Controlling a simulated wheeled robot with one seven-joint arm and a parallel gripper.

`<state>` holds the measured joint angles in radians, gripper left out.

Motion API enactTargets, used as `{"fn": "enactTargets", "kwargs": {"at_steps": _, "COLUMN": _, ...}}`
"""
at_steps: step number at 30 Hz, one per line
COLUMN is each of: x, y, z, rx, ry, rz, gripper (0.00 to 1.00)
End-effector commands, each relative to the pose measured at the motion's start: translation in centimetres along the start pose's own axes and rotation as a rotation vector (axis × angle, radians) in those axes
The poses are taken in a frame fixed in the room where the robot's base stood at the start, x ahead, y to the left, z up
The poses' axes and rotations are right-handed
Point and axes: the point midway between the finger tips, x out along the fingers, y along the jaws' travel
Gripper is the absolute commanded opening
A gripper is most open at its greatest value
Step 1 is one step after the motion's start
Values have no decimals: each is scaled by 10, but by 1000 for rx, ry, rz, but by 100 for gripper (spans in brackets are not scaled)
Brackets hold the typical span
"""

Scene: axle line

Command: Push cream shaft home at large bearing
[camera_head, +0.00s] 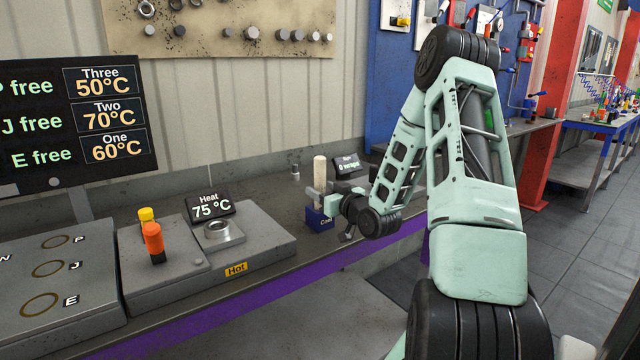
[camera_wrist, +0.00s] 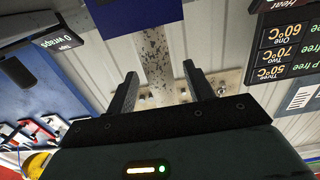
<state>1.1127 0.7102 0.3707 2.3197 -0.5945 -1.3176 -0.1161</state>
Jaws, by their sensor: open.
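The cream shaft (camera_head: 320,172) stands upright in the dark blue block (camera_head: 319,220), whose partly covered label seems to read "Cool". My gripper (camera_head: 330,194) is level with the shaft's lower visible part, just above the block. In the wrist view, which looks upside down, the speckled cream shaft (camera_wrist: 156,62) lies between my two spread fingers (camera_wrist: 160,72), with a gap on each side. The blue block (camera_wrist: 130,12) is at the top there. A metal ring, perhaps a bearing (camera_head: 219,234), sits on the hot plate by the sign "Heat 75 °C".
An orange and a yellow knob (camera_head: 153,238) stand on the grey box at the left. A plate marked P, J and E (camera_head: 55,290) lies farther left. A "0 wraps" sign (camera_head: 347,165) stands behind my gripper. A small grey cylinder (camera_head: 295,172) is near the wall.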

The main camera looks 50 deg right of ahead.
Motion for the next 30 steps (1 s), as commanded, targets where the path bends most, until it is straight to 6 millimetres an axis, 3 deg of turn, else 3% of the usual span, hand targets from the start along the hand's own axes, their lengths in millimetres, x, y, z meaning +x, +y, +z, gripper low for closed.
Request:
{"fn": "enactTargets", "kwargs": {"at_steps": 4, "x": 15, "y": 0, "z": 0, "rx": 0, "ry": 0, "rz": 1, "gripper": 52}}
{"fn": "enactTargets", "kwargs": {"at_steps": 12, "x": 17, "y": 0, "z": 0, "rx": -1, "ry": -1, "rz": 1, "gripper": 50}}
{"fn": "enactTargets", "kwargs": {"at_steps": 17, "x": 17, "y": 0, "z": 0, "rx": -1, "ry": -1, "rz": 1, "gripper": 5}}
{"fn": "enactTargets", "kwargs": {"at_steps": 18, "x": 17, "y": 0, "z": 0, "rx": -1, "ry": -1, "rz": 1, "gripper": 0}}
{"fn": "enactTargets", "kwargs": {"at_steps": 30, "x": 17, "y": 0, "z": -6, "rx": -3, "ry": 3, "rz": 0, "gripper": 0}}
